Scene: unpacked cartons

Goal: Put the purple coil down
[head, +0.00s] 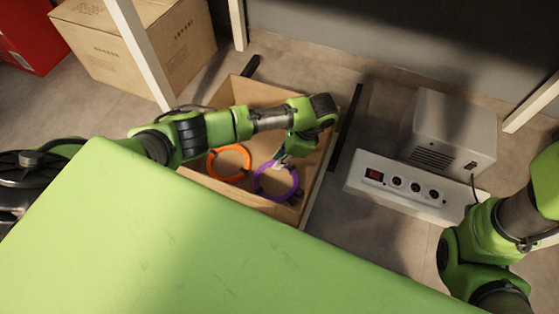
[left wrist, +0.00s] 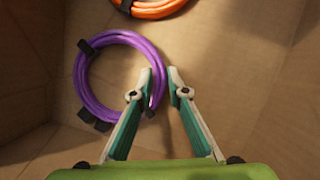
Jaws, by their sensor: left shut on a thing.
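The purple coil (head: 276,181) is a ring with dark ties, inside the open cardboard box (head: 243,90). In the left wrist view the coil (left wrist: 80,72) lies mostly left of my fingers. My left gripper (head: 281,162) reaches down into the box and is shut on the coil's edge. In the left wrist view the fingertips of this gripper (left wrist: 161,84) stand on either side of the coil's right edge. I cannot tell whether the coil touches the box floor. My right gripper is out of view.
An orange coil (head: 229,147) lies in the box, left of the purple one. A white socket panel (head: 401,194) and a grey unit (head: 452,130) stand right of the box. A closed carton (head: 140,45) stands at the back left. Box walls surround the left gripper.

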